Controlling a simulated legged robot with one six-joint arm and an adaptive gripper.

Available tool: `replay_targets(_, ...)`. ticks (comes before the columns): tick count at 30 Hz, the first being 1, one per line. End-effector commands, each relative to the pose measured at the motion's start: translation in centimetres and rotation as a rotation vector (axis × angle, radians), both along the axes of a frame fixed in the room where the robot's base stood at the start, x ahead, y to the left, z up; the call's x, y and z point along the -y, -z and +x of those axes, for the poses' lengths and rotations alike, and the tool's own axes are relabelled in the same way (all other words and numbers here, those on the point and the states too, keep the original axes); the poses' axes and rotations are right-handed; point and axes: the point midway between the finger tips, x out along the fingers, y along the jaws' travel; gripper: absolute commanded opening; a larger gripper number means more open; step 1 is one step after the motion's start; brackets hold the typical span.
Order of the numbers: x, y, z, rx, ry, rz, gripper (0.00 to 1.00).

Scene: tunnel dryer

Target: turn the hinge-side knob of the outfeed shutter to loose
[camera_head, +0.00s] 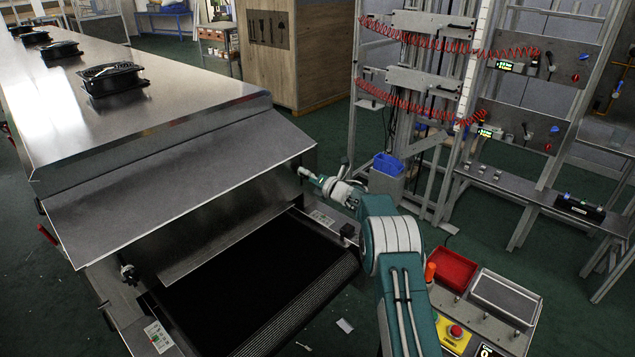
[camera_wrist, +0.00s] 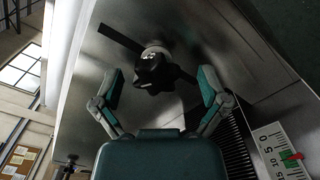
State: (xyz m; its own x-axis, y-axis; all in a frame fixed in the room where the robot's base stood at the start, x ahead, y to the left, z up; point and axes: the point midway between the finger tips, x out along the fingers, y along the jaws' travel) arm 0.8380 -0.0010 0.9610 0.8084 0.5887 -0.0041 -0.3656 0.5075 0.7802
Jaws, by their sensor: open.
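The outfeed shutter (camera_head: 190,190) is a sloping grey metal plate at the dryer's end, above the dark belt (camera_head: 250,285). In the wrist view a black lobed knob (camera_wrist: 155,72) sits on a metal face, beside a dark slanting slot or bar. My gripper (camera_wrist: 161,80) is open, with one finger on each side of this knob and gaps visible between. In the head view my gripper (camera_head: 312,177) is at the shutter's right end and hides most of the knob there. Another dark knob (camera_head: 128,272) is on the left side. I cannot tell the hinge side by sight.
A scale with a green band and red pointer (camera_wrist: 290,155) is at the wrist view's lower right. A control box with a red tray (camera_head: 452,270) and red button stands right of my arm. A rack with red coiled hoses (camera_head: 420,105) and a blue bin (camera_head: 387,165) stand behind.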

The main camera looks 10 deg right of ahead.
Motion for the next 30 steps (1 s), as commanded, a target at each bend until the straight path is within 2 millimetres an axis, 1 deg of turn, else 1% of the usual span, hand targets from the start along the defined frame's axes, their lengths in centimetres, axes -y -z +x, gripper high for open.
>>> replay_targets(5,1.4,-0.1,-1.7,0.000,0.004,0.001,0.94)
replay_targets(15,4.7,0.1,-6.3,-0.003,0.003,0.001,0.94)
replay_targets(21,6.3,0.2,-8.6,-0.004,0.002,-0.001,0.94)
replay_targets(25,6.6,0.2,-9.2,-0.003,0.000,0.000,0.94)
replay_targets(30,6.7,0.2,-9.3,-0.003,0.000,-0.001,0.94)
